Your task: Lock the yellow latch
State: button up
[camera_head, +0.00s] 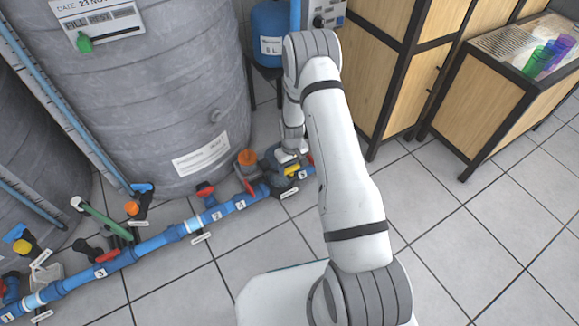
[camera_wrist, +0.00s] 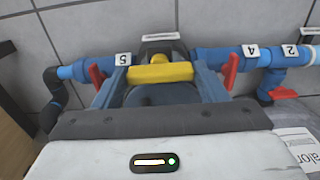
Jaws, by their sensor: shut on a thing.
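The yellow latch (camera_wrist: 160,73) shows in the wrist view as a short bar lying crosswise over a dark housing, near the pipe label 5. It also shows in the head view as a small yellow patch (camera_head: 293,171), partly hidden by my wrist. My gripper (camera_wrist: 160,80) reaches over the latch, with one finger at each end of the yellow bar, and is shut on it. In the head view my gripper (camera_head: 289,156) is down at the pipe, and its fingers are hard to make out there.
A blue pipe (camera_head: 160,240) with several valves runs along the floor. Red handles (camera_wrist: 231,70) flank the latch. A large grey tank (camera_head: 160,90) stands behind, with a small blue tank (camera_head: 270,30) beside it. Wooden cabinets (camera_head: 375,80) stand right; the front floor is clear.

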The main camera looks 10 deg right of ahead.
aim_at(292, 168)
jog(key=shift+s+a+m, duration=0.1)
jog(key=shift+m, duration=2.2)
jog(key=m, duration=0.4)
jog(key=shift+m+p, duration=0.3)
jog(key=shift+p, duration=0.1)
jog(key=m, duration=0.4)
jog(key=shift+s+m, duration=0.1)
jog(key=shift+m, duration=2.3)
jog(key=shift+d+f, duration=0.1)
jog(key=shift+d, duration=0.1)
jog(key=o, duration=1)
jog(key=shift+a, duration=0.1)
jog(key=shift+r+p, duration=1.6)
jog(key=shift+r, duration=2.4)
